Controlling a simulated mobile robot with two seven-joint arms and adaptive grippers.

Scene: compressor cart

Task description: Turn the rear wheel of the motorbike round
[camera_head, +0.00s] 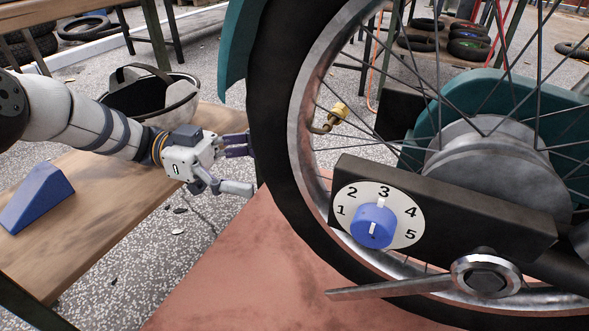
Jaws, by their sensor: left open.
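The rear wheel (272,110) of the motorbike fills the right half of the view, with a black tyre, a worn metal rim, thin spokes and a grey hub (490,165). A brass-coloured valve (335,116) sits on the inner side of the rim. My left gripper (246,168) comes in from the left at the tyre's left side. Its fingers are open and point at the tyre, with nothing between them. I cannot tell whether the fingertips touch the rubber. My right gripper is not in view.
A black box with a blue dial (373,226) numbered 1 to 5 is in front of the lower wheel. A metal lever (390,288) lies below it.

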